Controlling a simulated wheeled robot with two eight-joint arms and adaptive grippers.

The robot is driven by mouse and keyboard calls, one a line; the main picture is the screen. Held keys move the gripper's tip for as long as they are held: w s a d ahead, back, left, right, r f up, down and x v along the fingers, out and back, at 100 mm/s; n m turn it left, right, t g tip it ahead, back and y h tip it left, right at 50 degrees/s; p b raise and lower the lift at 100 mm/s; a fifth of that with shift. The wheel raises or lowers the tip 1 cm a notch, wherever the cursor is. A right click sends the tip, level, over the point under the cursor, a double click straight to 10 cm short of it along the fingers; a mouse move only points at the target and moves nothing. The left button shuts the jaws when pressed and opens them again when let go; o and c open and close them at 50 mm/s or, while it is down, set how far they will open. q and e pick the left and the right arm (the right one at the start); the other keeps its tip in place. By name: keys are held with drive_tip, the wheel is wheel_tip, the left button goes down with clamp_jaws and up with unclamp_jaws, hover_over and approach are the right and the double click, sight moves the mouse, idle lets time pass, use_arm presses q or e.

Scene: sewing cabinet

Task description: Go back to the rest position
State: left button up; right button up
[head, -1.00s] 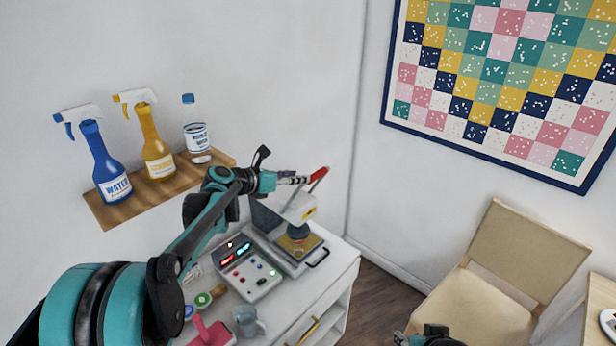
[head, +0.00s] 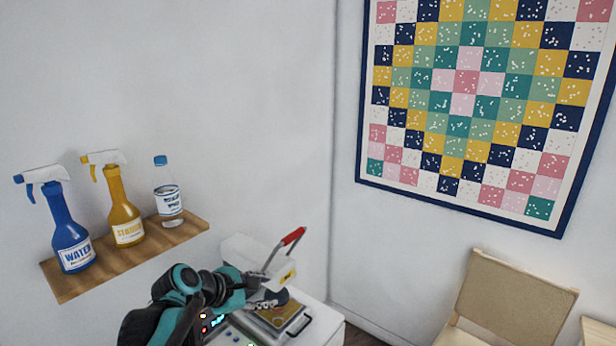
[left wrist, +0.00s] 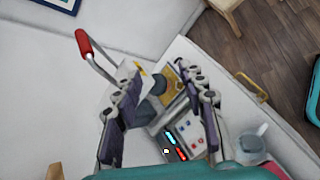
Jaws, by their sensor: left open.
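My left gripper (head: 268,300) is open and empty in the head view, in front of the white press machine (head: 240,250) with its red-tipped lever (head: 293,236). In the left wrist view its two fingers (left wrist: 160,95) are spread apart, with the press and its red lever (left wrist: 83,43) beyond them. Nothing is between the fingers that I can see them touching. My right gripper is not in the head view now.
A wooden shelf (head: 75,286) holds a blue water bottle (head: 66,228), a yellow spray bottle (head: 123,205) and a clear bottle (head: 168,195). A control box (left wrist: 190,140) and a cup (left wrist: 250,140) are on the white cabinet. A chair (head: 510,300) stands right.

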use_arm(q)
drive_tip(key=s+a+f+m+y+b, duration=0.2)
drive_tip(key=s+f+m+y+b, duration=0.1)
drive_tip(key=s+f+m, duration=0.6)
drive_tip(key=s+a+f+m+g+y+b, duration=0.1)
drive_tip(key=s+a+f+m+y+b, duration=0.2)
drive_tip(key=s+f+m, duration=0.5)
drive_tip(key=s+m, duration=0.3)
drive_tip(key=s, duration=0.3)
drive_tip(key=shift+a+f, duration=0.35)
drive_tip(key=shift+f, duration=0.05)
